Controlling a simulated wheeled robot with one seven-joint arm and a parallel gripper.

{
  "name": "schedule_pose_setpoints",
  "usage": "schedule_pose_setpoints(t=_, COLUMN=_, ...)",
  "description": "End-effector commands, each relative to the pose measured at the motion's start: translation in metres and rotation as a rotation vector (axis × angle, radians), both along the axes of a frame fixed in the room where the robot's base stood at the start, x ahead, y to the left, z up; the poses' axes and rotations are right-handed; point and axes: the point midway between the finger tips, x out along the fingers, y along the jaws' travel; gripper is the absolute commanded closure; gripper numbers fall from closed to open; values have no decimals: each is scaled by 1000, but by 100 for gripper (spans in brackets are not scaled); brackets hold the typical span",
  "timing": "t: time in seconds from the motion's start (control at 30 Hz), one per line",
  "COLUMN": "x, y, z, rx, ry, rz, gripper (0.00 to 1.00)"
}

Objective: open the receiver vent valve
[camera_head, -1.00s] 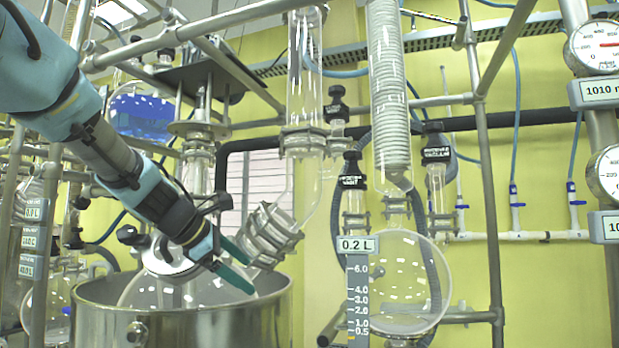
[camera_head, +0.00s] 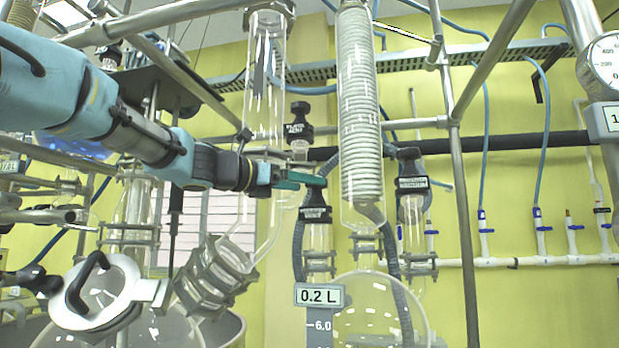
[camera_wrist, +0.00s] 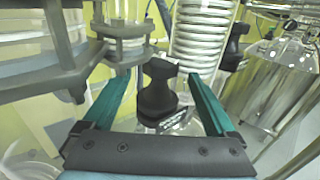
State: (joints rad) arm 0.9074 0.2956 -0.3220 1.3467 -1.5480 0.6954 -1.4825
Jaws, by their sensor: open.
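The receiver vent valve (camera_head: 315,205) has a black knob with a white-lettered label, on a glass neck above the round receiver flask. My gripper (camera_head: 302,180) is level with the top of this knob, its teal fingers reaching in from the left. In the wrist view a black knob (camera_wrist: 158,92) stands upright between the two open teal fingers (camera_wrist: 160,88), with visible gaps on both sides. I see no contact. In the head view the fingers overlap the knob's upper part, so its exact depth is hard to tell.
Another black-capped valve (camera_head: 298,128) stands just behind and above. The receiver vacuum valve (camera_head: 411,180) is to the right. The glass coil condenser (camera_head: 360,110) is close to the right of my gripper. A clamped glass joint (camera_head: 213,280) lies below left. Metal rods cross above.

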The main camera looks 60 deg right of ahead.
Motion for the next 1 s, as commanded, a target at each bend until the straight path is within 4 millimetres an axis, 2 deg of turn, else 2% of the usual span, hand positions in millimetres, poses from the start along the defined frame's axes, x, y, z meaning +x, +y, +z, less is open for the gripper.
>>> schedule_pose_setpoints(t=0.03, x=-3, y=-8, z=3, rx=1, ry=1, rz=-2, gripper=8)
schedule_pose_setpoints(t=0.2, x=-8, y=-23, z=1, rx=1, ry=0, rz=0, gripper=8)
schedule_pose_setpoints(t=0.57, x=-9, y=-26, z=-1, rx=1, ry=-1, rz=1, gripper=8)
schedule_pose_setpoints(t=1.0, x=-9, y=-26, z=-1, rx=0, ry=-2, rz=1, gripper=58)
